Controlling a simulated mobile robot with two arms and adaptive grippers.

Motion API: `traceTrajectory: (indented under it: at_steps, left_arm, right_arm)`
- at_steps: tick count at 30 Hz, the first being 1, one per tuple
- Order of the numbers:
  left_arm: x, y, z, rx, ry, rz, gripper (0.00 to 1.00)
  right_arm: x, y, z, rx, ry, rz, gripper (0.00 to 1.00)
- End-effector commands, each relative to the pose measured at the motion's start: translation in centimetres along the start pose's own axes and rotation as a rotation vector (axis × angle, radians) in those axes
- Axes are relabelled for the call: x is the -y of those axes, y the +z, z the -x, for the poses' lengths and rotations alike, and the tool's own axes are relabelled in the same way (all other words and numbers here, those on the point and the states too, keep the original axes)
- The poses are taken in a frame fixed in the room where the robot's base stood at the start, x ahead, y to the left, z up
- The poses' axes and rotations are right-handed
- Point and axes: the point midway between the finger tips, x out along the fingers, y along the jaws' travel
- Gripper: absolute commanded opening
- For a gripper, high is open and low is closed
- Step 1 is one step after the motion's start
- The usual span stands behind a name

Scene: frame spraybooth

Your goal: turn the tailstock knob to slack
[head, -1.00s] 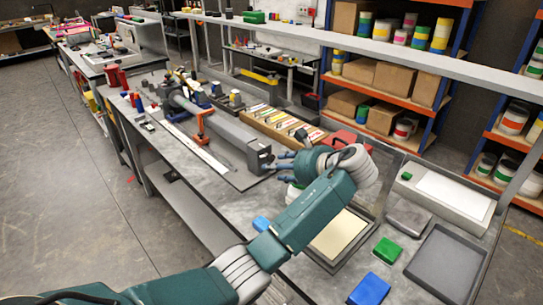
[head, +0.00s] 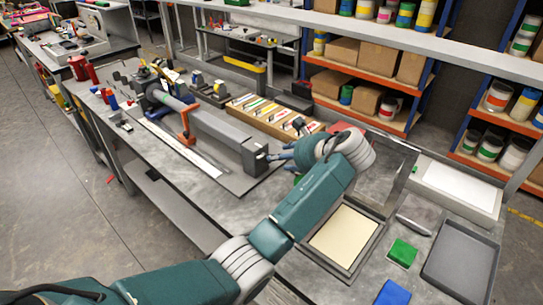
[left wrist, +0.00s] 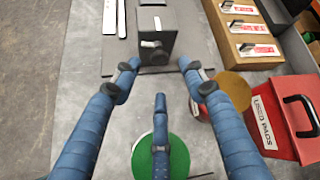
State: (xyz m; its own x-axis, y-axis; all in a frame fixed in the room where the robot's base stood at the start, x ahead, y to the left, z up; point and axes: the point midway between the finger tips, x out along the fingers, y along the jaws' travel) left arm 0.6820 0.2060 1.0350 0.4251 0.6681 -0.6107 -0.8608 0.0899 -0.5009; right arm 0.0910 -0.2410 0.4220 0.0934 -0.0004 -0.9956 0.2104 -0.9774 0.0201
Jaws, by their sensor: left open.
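The tailstock (head: 254,157) is a dark grey block at the near end of the long grey machine. In the left wrist view the tailstock (left wrist: 141,22) stands upright ahead of my fingers. A small pale knob or lever (left wrist: 152,44) shows on its facing side. My left gripper (head: 280,156) is just right of the tailstock's end in the head view. In the left wrist view its blue fingers (left wrist: 159,70) are spread open, with nothing between them. The fingertips look apart from the knob, but the exact gap is hard to judge. My right gripper is out of view.
A wooden rack (left wrist: 243,28) with labelled slots and a red case (left wrist: 279,112) lie to the right. A green disc (left wrist: 146,160) is under the fingers. A tray (head: 463,262) and blue and green blocks lie at the bench's near right.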

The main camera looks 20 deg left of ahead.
Motion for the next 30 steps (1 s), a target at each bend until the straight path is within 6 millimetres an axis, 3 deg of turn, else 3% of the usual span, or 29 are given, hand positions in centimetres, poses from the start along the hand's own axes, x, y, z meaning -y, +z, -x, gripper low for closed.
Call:
traceTrajectory:
  at_steps: [3,10,23,30]
  left_arm:
    - [0.0,0.3,-2.4,0.004,0.004,-0.001,0.43]
    - [0.0,0.2,-5.9,0.002,0.002,0.0,0.43]
    - [0.0,0.1,-7.0,0.0,-0.001,0.0,0.43]
    - [0.0,0.1,-7.0,0.0,0.0,0.0,0.0]
  right_arm:
    - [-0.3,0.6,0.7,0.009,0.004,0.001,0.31]
    - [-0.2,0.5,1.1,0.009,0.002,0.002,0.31]
    - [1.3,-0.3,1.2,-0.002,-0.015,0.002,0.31]
    - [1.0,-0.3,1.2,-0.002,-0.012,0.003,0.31]
